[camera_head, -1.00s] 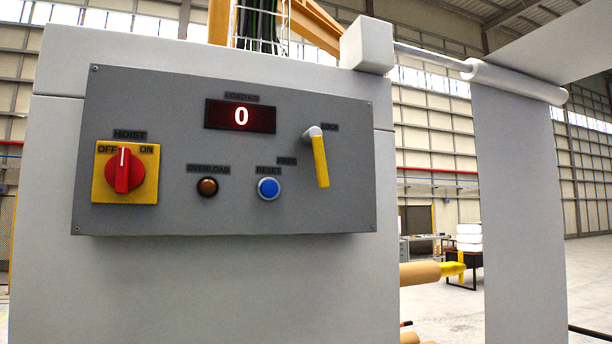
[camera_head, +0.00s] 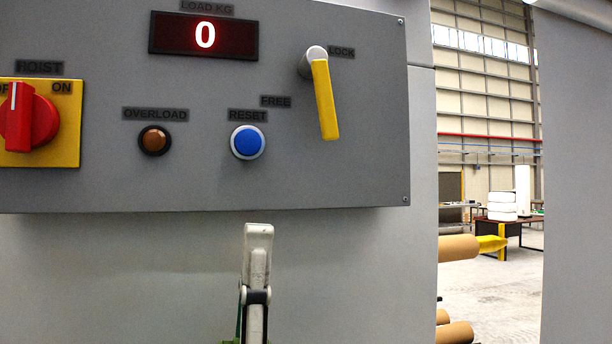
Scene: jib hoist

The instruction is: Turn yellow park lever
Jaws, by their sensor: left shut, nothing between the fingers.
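The yellow park lever (camera_head: 325,100) is on the right part of the grey control panel (camera_head: 330,180). Its pale pivot is at the top and its handle hangs down, tilted slightly to the right. The LOCK label (camera_head: 341,52) is right of the pivot and the FREE label (camera_head: 276,101) is left of the handle. My left gripper (camera_head: 259,232) is below the panel's lower edge, left of and below the lever, apart from it. It is shut and empty. My right gripper is not in view.
A blue RESET button (camera_head: 248,142), an amber OVERLOAD lamp (camera_head: 154,140) and a red HOIST switch (camera_head: 28,118) lie left of the lever. The load display (camera_head: 204,35) reads 0. Brown rolls (camera_head: 458,247) and a table stand behind at right.

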